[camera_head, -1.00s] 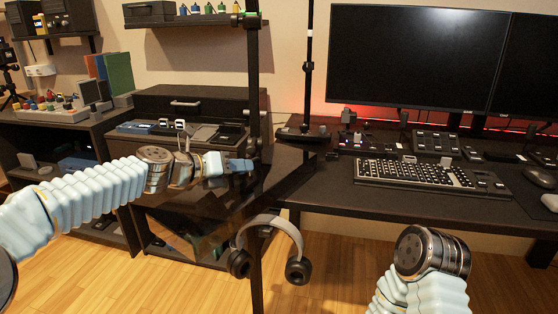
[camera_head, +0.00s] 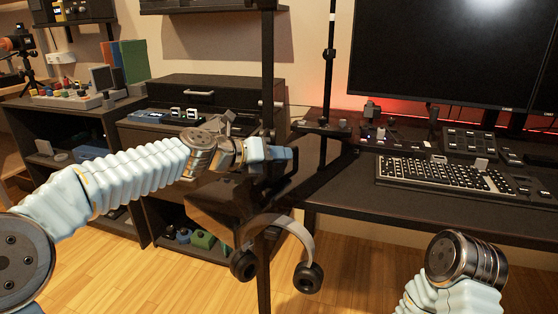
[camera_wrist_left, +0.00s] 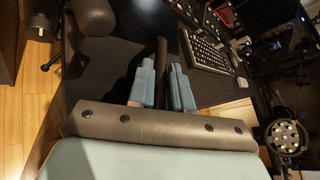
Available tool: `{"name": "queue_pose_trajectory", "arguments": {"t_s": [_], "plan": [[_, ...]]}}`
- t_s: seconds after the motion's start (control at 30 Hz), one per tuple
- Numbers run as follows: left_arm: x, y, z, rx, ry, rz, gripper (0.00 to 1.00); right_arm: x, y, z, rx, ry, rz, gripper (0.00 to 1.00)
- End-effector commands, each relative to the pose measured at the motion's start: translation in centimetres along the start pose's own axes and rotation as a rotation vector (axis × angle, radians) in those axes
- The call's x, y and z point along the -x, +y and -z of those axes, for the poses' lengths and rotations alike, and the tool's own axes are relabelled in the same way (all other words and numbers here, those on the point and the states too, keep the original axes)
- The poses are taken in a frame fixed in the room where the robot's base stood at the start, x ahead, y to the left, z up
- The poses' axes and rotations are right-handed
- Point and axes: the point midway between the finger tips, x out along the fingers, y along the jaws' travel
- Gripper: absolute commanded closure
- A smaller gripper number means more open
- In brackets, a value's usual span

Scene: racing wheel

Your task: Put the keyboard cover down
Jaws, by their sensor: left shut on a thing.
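My left gripper (camera_head: 272,153) is shut on the keyboard cover (camera_head: 285,188), a dark thin-walled piece. The gripper holds it in the air, tilted, in front of the gap between the shelf unit and the desk. In the left wrist view the blue fingers (camera_wrist_left: 160,88) close on its dark edge (camera_wrist_left: 161,52); most of its outline blends into the dark background. The keyboard (camera_head: 440,174) lies uncovered on the desk to the right, and also shows in the left wrist view (camera_wrist_left: 208,50). My right gripper is out of view; only its arm shows.
Headphones (camera_head: 305,276) hang on the post below the cover, close to it. The dark desk (camera_head: 370,207) has bare room in front of the keyboard. A black vertical post (camera_head: 267,70) stands behind the left gripper. A low shelf unit (camera_head: 130,195) stands on the left.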

Motion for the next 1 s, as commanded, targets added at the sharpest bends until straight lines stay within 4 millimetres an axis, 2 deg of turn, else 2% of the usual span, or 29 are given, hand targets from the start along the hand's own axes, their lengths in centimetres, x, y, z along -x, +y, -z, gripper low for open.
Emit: {"name": "queue_pose_trajectory", "arguments": {"t_s": [0.37,0.4,0.53,1.0], "plan": [[-0.10,0.02,0.20,0.001,0.000,0.001,1.00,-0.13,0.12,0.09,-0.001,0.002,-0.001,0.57],[-0.10,0.05,0.22,0.001,0.001,0.001,0.76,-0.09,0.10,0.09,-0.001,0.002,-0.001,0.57],[-0.10,0.04,0.20,0.001,0.001,0.001,0.57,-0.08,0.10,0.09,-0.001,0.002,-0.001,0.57],[0.22,-0.05,0.02,-0.001,-0.001,0.000,0.55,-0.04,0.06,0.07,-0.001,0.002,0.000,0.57]]}}
